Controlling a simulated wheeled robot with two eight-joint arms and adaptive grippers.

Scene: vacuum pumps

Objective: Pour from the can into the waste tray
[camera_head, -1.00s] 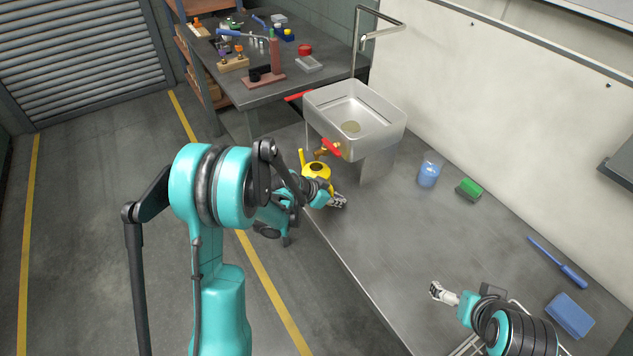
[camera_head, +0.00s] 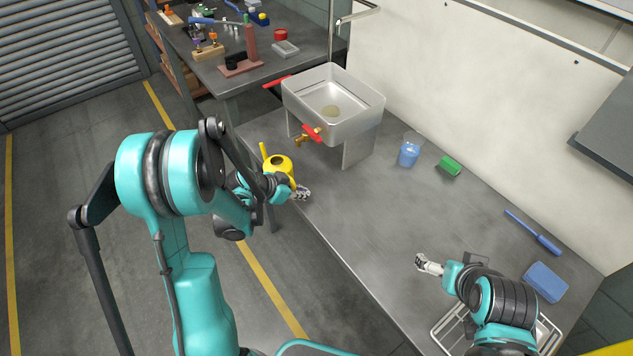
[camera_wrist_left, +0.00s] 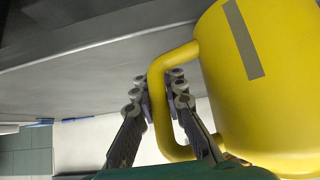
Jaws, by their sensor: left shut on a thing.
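A yellow can (camera_head: 279,163) with a spout is at the bench's left edge, in front of the raised steel basin. It looks about upright in the head view. In the left wrist view the yellow can (camera_wrist_left: 265,85) fills the right side. My left gripper (camera_wrist_left: 162,95) is shut on its yellow handle, with fingers on both sides. In the head view my left gripper (camera_head: 301,193) is at the can's lower right. The steel basin (camera_head: 365,119), perhaps the waste tray, stands on a support behind the can, apart from it. My right gripper (camera_head: 428,265) is over the bench's front; its fingers are too small to judge.
Red-handled valves (camera_head: 313,134) stick out from the basin. A blue cup (camera_head: 409,152), a green block (camera_head: 449,166), a blue brush (camera_head: 532,234) and a blue block (camera_head: 545,281) lie along the wall. A wire rack (camera_head: 440,331) is near my right arm. The bench's middle is clear.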

